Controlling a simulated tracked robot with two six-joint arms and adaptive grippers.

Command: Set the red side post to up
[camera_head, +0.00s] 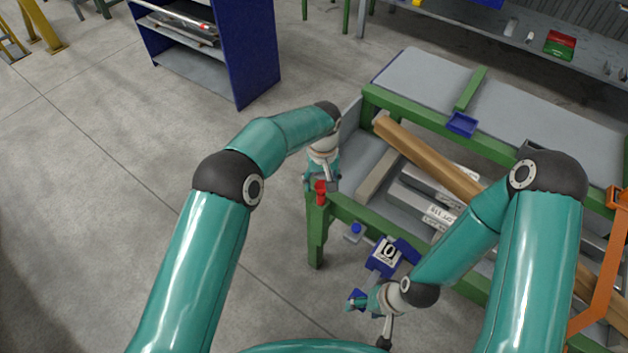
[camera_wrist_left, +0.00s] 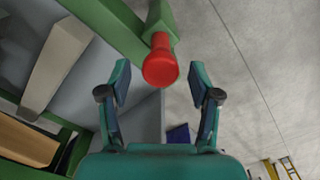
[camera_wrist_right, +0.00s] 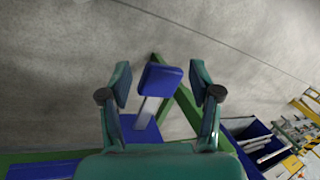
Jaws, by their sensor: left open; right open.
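The red side post (camera_head: 321,190) stands at the near left corner of the green-framed runout table (camera_head: 345,212). In the left wrist view the red post (camera_wrist_left: 160,62) shows its round end, ahead of and between the fingertips of my left gripper (camera_wrist_left: 160,82). This gripper (camera_head: 322,178) is open, right above the post, and I see no contact. My right gripper (camera_wrist_right: 160,85) is open near a blue pad (camera_wrist_right: 160,78) on a metal stem, which lies between its fingers. In the head view my right gripper (camera_head: 358,300) is low in front of the table.
A wooden beam (camera_head: 430,157) and grey metal bars (camera_head: 418,198) lie on the table. A blue box marked 0 (camera_head: 384,256) and a blue knob (camera_head: 355,229) sit at its front edge. A blue cabinet (camera_head: 235,50) stands behind. The floor at left is clear.

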